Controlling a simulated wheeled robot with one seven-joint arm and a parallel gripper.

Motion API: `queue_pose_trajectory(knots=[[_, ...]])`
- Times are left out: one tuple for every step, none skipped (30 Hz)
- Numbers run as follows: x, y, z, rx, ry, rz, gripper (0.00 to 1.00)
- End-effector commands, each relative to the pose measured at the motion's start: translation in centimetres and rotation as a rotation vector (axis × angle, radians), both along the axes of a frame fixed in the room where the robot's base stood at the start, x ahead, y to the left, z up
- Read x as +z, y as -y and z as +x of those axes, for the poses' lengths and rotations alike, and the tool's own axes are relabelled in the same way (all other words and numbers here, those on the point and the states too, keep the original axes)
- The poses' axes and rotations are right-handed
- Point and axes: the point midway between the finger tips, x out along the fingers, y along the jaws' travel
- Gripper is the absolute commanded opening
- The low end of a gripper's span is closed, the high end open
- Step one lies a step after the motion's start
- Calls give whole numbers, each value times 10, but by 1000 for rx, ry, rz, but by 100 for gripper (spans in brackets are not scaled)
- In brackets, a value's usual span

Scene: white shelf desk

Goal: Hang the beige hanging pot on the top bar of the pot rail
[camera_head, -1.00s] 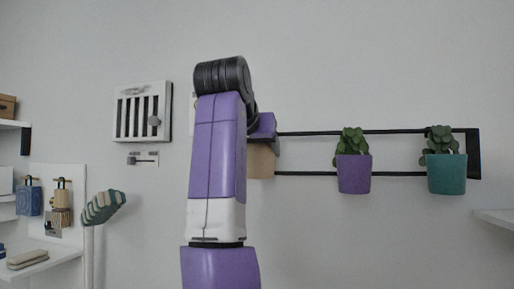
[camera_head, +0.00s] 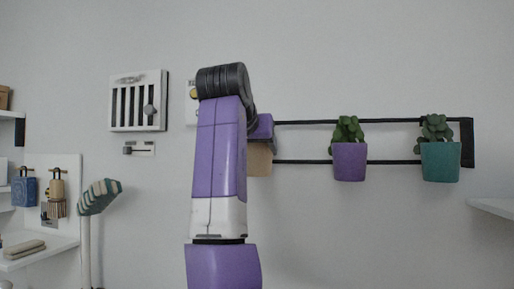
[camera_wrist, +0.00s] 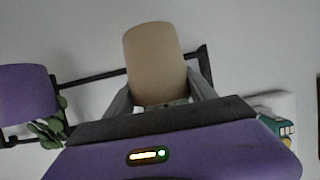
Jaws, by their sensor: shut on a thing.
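The beige pot (camera_wrist: 155,62) is between the two grey fingers of my gripper (camera_wrist: 160,95) in the wrist view, with the dark rail frame behind it. In the head view only part of the beige pot (camera_head: 260,160) shows, just right of my arm, near the left part of the rail. My gripper is shut on the pot; in the head view it is mostly hidden behind my arm. The pot rail (camera_head: 395,162) has a black top bar (camera_head: 300,122) and a lower bar. Whether the pot touches the top bar is hidden.
A purple pot (camera_head: 350,162) and a teal pot (camera_head: 440,162), both with green plants, hang on the rail further right. A white shelf (camera_head: 492,207) juts in at the right edge. A slotted white panel (camera_head: 138,101) and shelves are at the left. The rail between my arm and the purple pot is bare.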

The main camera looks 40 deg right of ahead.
Motion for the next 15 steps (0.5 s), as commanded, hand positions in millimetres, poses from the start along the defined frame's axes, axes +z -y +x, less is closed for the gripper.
queue_pose_trajectory(knots=[[-1, 2, 0, -2, 0, 1, 1], [-1, 2, 0, -2, -1, 0, 1], [-1, 2, 0, -2, -1, 0, 1], [-1, 2, 0, -2, -2, 1, 1], [-1, 2, 0, -3, -2, 1, 66], [-1, 2, 0, -3, -2, 1, 74], [-1, 2, 0, -2, -2, 1, 80], [-1, 2, 0, -2, -2, 1, 86], [-1, 2, 0, -2, -2, 1, 90], [-1, 2, 0, -2, -2, 1, 90], [-1, 2, 0, -2, -2, 1, 90], [-1, 1, 0, -2, -2, 1, 90], [-1, 1, 0, -1, -2, 1, 90], [-1, 1, 0, -1, -2, 1, 90], [-1, 1, 0, -1, -1, 1, 90]])
